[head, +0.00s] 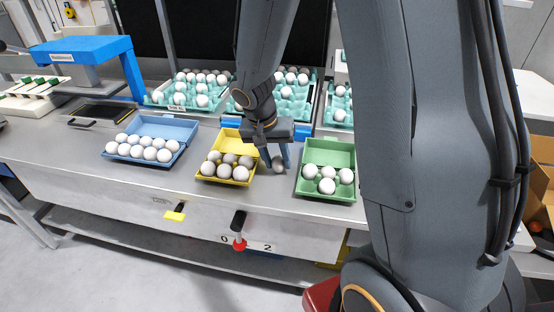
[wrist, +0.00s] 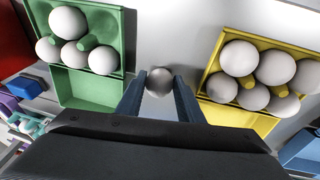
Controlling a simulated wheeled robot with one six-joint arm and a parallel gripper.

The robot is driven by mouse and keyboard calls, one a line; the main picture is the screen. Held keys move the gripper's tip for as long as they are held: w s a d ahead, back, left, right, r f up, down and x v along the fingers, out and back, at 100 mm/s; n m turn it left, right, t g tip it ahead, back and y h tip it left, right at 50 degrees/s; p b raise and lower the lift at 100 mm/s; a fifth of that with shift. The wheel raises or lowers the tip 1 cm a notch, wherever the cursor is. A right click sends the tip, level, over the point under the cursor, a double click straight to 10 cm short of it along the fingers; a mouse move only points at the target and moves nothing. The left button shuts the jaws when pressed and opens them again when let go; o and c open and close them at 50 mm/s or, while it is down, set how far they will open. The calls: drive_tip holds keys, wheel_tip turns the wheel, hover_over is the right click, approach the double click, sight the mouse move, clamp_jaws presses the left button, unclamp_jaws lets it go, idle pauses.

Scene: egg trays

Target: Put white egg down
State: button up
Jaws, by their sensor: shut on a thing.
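My gripper (head: 278,162) is between the yellow carton and the green carton in the head view. Its two blue-grey fingers are shut on a white egg (wrist: 159,82), which looks greyish in shadow. The egg also shows between the fingertips in the head view (head: 278,166). I cannot tell whether the egg touches the table. The green carton (wrist: 88,92) holds several white eggs at one end. The yellow carton (wrist: 213,68) holds several eggs, some white and some greyish.
A blue carton (head: 168,128) full of white eggs stands to the left. Teal trays (head: 155,97) with white eggs stand behind. Bare grey table (head: 270,190) lies between the yellow and green cartons. A blue stand (head: 85,48) is at the back left.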

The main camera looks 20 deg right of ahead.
drive_tip(key=shift+f, duration=0.1)
drive_tip(key=o, duration=0.6)
